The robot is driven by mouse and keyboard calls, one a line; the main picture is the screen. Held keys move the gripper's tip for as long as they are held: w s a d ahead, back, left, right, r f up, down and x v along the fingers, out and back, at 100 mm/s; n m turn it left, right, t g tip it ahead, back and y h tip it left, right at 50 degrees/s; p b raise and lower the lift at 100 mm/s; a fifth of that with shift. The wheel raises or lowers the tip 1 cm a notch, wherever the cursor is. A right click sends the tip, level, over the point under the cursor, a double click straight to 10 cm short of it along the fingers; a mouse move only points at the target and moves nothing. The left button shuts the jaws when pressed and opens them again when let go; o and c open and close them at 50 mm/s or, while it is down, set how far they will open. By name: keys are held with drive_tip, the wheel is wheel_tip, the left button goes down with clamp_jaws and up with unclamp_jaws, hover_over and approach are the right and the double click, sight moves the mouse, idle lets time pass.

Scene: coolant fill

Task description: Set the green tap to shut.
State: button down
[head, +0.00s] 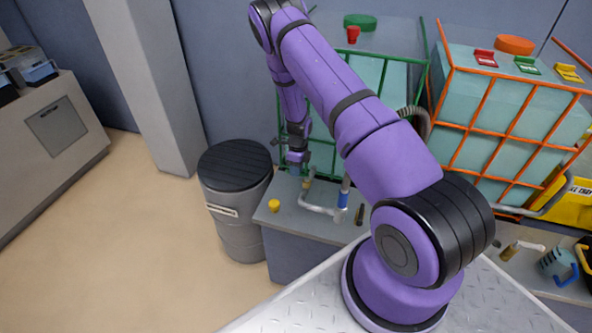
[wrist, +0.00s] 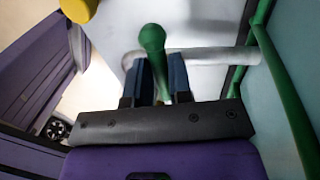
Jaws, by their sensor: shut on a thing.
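The green tap (wrist: 152,40) shows in the wrist view as a green lever with a rounded end. It lies across a pale pipe (wrist: 220,58) that runs left to right. My gripper (wrist: 160,62) is shut on the lever, with one dark blue finger on each side of it. In the head view my gripper (head: 296,168) is low in front of the green cage (head: 322,152), above the grey bench. The tap cannot be made out clearly there behind the gripper.
A bent pipe with a blue grip (head: 343,198) and a yellow cap (head: 273,205) are on the bench (head: 310,226). A lidded grey bin (head: 236,200) stands left of it. An orange-caged tank (head: 500,110) stands to the right. The floor at left is clear.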

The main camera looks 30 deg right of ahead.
drive_tip(key=c, duration=1)
unclamp_jaws()
drive_tip(key=shift+c, duration=0.2)
wheel_tip(320, 180, up, 11)
drive_tip(key=w+d, duration=0.1)
drive_tip(key=shift+w+d+f, duration=0.2)
drive_tip(key=shift+d, duration=0.15)
